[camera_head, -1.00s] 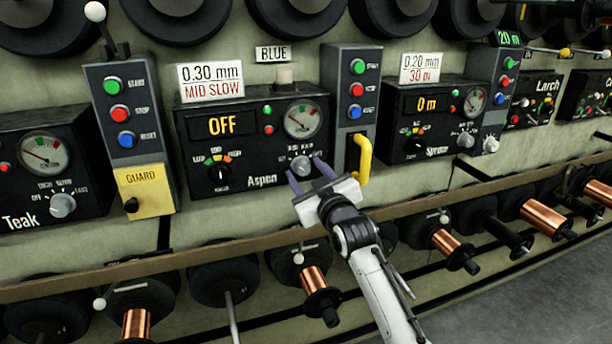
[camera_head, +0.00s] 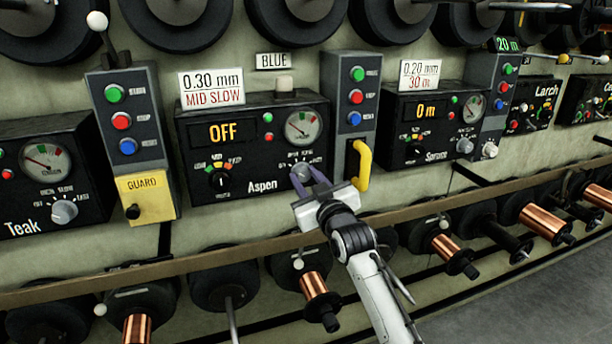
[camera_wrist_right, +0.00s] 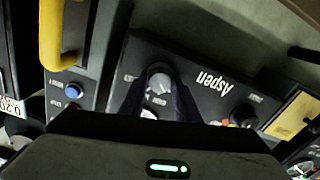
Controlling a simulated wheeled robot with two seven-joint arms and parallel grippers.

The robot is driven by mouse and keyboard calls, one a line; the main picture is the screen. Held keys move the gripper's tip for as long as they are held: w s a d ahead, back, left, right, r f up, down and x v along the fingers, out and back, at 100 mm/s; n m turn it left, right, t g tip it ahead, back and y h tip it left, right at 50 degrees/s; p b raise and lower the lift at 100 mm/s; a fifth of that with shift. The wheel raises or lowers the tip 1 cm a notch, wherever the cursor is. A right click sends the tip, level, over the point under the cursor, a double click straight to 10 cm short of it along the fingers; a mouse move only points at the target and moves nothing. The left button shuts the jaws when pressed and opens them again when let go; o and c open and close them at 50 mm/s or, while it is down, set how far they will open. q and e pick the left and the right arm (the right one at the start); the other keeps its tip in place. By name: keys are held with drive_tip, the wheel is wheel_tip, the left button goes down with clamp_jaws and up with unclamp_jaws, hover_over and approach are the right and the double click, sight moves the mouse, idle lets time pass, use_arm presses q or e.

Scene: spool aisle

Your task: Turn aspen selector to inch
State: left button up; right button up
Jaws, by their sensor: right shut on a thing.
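The Aspen panel (camera_head: 262,160) is a black box with a display reading OFF, a round gauge and two knobs. Its grey selector knob (camera_head: 300,172) sits at the lower right, under small white position labels too small to read. My right gripper (camera_head: 308,177) reaches it from below, shut on the knob with one finger on each side. The right wrist view shows the grey knob (camera_wrist_right: 160,82) between the dark fingers; the fingers partly cover its surroundings. I cannot tell which position the knob points to. My left gripper is not in view.
A yellow handle (camera_head: 363,167) sticks out close to the right of my gripper. A long rail (camera_head: 230,251) runs below the panels, with copper spools (camera_head: 314,285) under it. A yellow guard box (camera_head: 146,196) stands left of the Aspen panel.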

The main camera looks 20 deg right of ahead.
drive_tip(key=shift+r+m+p, duration=0.15)
drive_tip(key=shift+m+p, duration=0.95)
drive_tip(key=shift+p, duration=0.05)
drive_tip(key=shift+m+p, duration=0.85)
drive_tip(key=shift+m, duration=0.15)
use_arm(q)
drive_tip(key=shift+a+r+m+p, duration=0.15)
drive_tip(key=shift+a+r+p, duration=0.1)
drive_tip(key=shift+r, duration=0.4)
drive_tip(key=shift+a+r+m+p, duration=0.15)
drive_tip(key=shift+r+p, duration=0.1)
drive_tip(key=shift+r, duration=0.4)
use_arm(e)
drive_tip(key=shift+m, duration=0.8)
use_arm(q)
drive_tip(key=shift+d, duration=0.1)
use_arm(e)
drive_tip(key=o, duration=1)
drive_tip(key=shift+o, duration=0.2)
